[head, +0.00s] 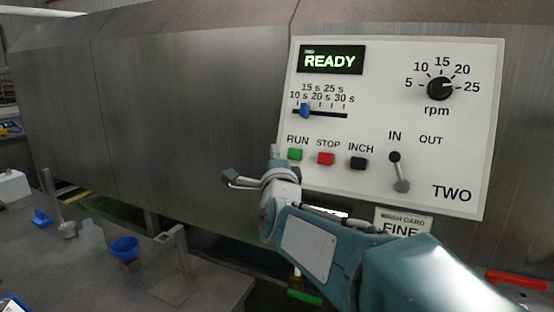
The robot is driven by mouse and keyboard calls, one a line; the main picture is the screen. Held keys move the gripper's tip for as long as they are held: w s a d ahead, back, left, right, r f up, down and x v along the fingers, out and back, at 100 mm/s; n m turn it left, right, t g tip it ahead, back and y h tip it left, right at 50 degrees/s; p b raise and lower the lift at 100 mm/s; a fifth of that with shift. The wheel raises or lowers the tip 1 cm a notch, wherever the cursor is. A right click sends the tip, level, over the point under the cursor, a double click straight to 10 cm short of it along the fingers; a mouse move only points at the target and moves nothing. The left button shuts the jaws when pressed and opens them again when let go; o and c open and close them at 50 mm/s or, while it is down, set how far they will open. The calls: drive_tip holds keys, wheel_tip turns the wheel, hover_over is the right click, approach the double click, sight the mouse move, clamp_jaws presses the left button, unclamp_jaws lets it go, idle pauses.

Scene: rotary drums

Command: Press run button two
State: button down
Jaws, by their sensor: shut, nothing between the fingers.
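The control panel (455,150) marked TWO is a pale plate on the steel drum housing. Its green RUN button (295,154) sits at the lower left, beside the red STOP button (326,158) and the black INCH button (358,163). The display (330,60) reads READY. My gripper (232,179) is a dark shape at the end of my arm, left of and lower than the RUN button in the picture. It is shut, empty and apart from the button. My wrist partly hides the panel's lower left edge.
A blue slider (305,111), an rpm dial (440,88) and an IN/OUT lever (398,172) are on the panel. A grey table (110,270) at lower left holds a blue funnel (125,249) and metal fixtures. A FINE label (402,224) hangs below the panel.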

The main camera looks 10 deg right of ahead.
sight(291, 155)
drive_tip(key=shift+w+d, duration=0.1)
drive_tip(key=shift+d, duration=0.2)
drive_tip(key=shift+w+d+f, duration=0.5)
drive_tip(key=shift+w+d, duration=0.3)
drive_tip(key=shift+w, duration=0.3)
drive_tip(key=shift+w+d+f, duration=0.5)
drive_tip(key=shift+w+d, duration=0.25)
drive_tip(key=shift+w, duration=0.35)
drive_tip(key=shift+w+d+f, duration=0.5)
drive_tip(key=shift+w+d, duration=0.3)
drive_tip(key=shift+w, duration=0.3)
drive_tip(key=shift+w+d, duration=0.25)
drive_tip(key=shift+w, duration=0.05)
